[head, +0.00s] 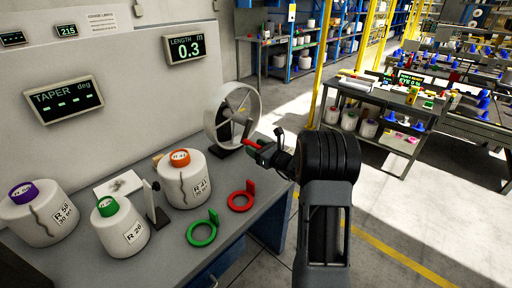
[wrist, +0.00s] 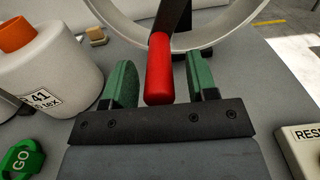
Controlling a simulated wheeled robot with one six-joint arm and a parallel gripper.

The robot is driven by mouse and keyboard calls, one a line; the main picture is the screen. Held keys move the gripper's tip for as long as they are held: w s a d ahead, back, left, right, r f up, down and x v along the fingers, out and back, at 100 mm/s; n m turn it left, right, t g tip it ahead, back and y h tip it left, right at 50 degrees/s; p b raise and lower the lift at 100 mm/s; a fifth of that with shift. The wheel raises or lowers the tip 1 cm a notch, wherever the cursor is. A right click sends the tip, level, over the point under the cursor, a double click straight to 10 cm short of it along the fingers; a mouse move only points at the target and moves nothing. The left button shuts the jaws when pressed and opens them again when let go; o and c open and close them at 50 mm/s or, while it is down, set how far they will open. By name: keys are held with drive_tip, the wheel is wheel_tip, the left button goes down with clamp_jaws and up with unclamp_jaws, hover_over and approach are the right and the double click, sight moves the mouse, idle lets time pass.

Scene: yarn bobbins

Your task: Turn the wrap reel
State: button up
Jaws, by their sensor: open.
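The wrap reel (head: 211,117) is a pale wheel with spokes, standing at the right end of the grey bench. Its rim also shows at the top of the wrist view (wrist: 262,14). A red crank handle (wrist: 159,70) sticks out from it towards me. My gripper (wrist: 143,84) has its two green-padded fingers on either side of the red handle, with a gap showing on both sides. In the head view my gripper (head: 262,150) is at the reel's right front. The length display (head: 187,47) on the wall reads 0.3 m.
White yarn bobbins with orange (head: 193,184), green (head: 124,231) and purple (head: 42,217) tops stand on the bench. A red ring (head: 240,202) and a green ring (head: 203,233) lie near its front edge. A reset box (wrist: 302,145) is at lower right.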

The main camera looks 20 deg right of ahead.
drive_tip(key=shift+w+a, duration=0.1)
drive_tip(key=shift+w, duration=0.05)
clamp_jaws()
idle(0.5)
